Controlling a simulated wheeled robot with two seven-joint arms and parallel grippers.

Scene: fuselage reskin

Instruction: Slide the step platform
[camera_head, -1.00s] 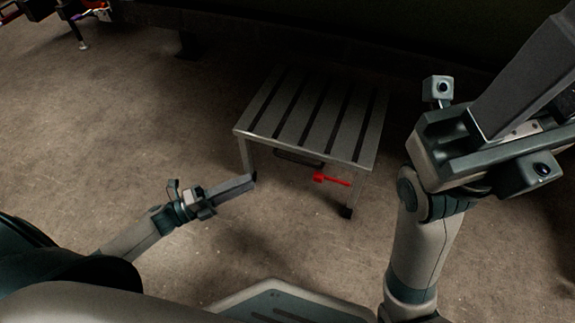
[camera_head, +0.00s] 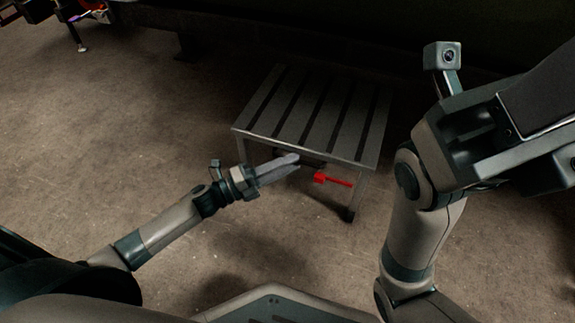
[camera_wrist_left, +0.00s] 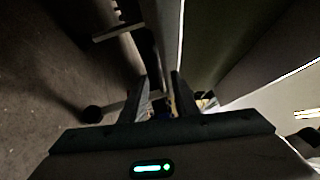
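The step platform (camera_head: 312,115), a low metal stool with a slatted grey top and legs, stands on the floor in front of the dark structure. A dark handle bar (camera_head: 314,163) is under its front edge, partly hidden by my left gripper. A red lever (camera_head: 335,181) sits to the right of the bar. My left gripper (camera_head: 296,162) is at the platform's front edge, its two fingers a little apart. In the left wrist view the fingers (camera_wrist_left: 163,100) also stand apart; contact with the bar cannot be told. My right gripper (camera_head: 535,110) is large and close at the right; its fingertips are not clear.
The brown floor (camera_head: 120,130) is clear to the left of the platform. A stand with coloured items (camera_head: 92,15) is at the far upper left. The dark structure (camera_head: 330,30) runs along the back, behind the platform.

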